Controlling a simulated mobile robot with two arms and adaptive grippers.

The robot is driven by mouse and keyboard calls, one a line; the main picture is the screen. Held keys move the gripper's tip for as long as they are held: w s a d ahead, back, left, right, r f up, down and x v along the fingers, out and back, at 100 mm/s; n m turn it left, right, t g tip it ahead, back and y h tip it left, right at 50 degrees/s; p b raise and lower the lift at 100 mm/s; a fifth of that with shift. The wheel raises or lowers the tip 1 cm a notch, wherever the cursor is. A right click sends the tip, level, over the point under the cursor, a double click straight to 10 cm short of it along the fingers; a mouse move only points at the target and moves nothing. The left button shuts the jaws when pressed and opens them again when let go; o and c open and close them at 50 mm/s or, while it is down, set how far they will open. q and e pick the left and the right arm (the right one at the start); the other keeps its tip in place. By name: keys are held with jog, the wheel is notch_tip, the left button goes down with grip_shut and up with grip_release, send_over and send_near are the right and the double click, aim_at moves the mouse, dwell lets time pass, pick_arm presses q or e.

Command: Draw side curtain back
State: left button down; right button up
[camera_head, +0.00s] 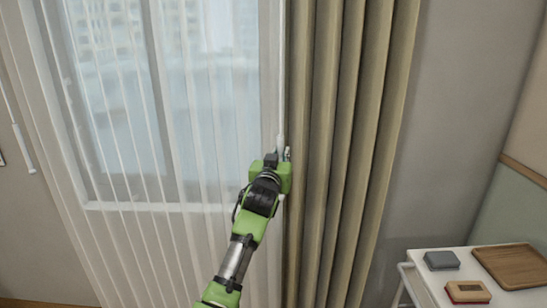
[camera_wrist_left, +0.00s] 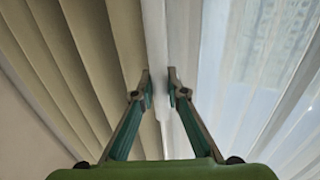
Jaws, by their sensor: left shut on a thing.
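The beige curtain (camera_head: 350,120) hangs in deep folds right of the window. A thin white pull wand (camera_head: 281,120) hangs along its left edge. My left gripper (camera_head: 280,156) is at the wand's lower end, shut on it. In the left wrist view my left gripper (camera_wrist_left: 160,88) has its two fingertips on either side of a white upright strip, with the beige folds (camera_wrist_left: 85,60) to the left and the sheer to the right. The wand's exact contact with the fingers is partly hidden. My right gripper is not in view.
A white sheer curtain (camera_head: 120,240) hangs across the window (camera_head: 215,100). Another white wand (camera_head: 24,150) hangs at the far left. A white bedside table (camera_head: 425,267) at lower right holds a wooden tray (camera_head: 512,265), a grey box (camera_head: 441,260) and a red-and-tan item (camera_head: 467,291).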

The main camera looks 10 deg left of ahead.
pick_arm(q)
jog(key=shift+w+d, duration=0.1)
jog(key=shift+d, duration=0.5)
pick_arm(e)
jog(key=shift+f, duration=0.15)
pick_arm(q)
jog(key=c, duration=2)
grip_release()
jog(key=shift+d, duration=0.1)
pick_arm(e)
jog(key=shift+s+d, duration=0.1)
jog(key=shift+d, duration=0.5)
pick_arm(q)
jog(key=s, duration=1.1)
jog(key=shift+s+d, duration=0.35)
jog(key=shift+s, duration=0.05)
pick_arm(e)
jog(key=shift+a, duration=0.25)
